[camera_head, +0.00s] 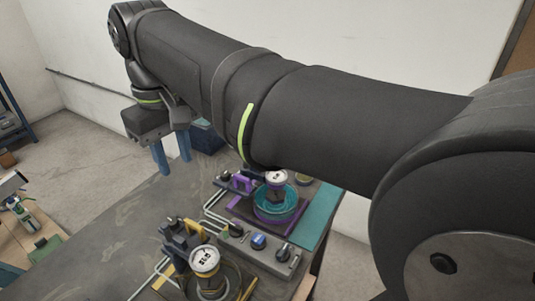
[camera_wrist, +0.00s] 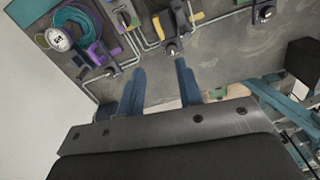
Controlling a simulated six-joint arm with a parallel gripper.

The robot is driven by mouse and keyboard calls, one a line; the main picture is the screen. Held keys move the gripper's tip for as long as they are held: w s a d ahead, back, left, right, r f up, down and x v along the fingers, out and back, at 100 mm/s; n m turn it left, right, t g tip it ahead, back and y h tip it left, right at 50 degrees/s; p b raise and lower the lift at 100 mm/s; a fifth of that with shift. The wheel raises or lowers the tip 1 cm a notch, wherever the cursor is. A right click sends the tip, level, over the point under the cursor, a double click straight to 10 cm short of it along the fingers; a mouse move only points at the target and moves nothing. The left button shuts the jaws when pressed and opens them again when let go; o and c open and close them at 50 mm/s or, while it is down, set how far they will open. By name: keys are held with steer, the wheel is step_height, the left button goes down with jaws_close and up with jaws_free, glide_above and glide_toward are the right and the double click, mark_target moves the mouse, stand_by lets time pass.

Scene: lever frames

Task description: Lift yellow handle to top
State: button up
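The yellow handle (camera_head: 193,228) belongs to a dark lever frame in the lower middle of the head view, next to a gauge (camera_head: 205,260) with a white face. Yellow parts of this frame (camera_wrist: 193,18) also show at the top of the wrist view. Its exact lever position is too small to tell. The gripper is open, empty and clear of the yellow handle.
A purple lever frame (camera_head: 240,183) and a gauge in a teal ring stand farther back. A grey panel with knobs (camera_head: 258,241) lies to the right of the yellow one. Pipes run between them. The left part of the table (camera_head: 105,225) is bare.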

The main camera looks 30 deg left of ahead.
steer(key=n, duration=0.1)
glide_toward(193, 223)
steer(key=shift+n, duration=0.3)
step_height(193, 223, down, 8)
steer(key=shift+r, duration=0.1)
steer(key=shift+c, duration=0.4)
jaws_close()
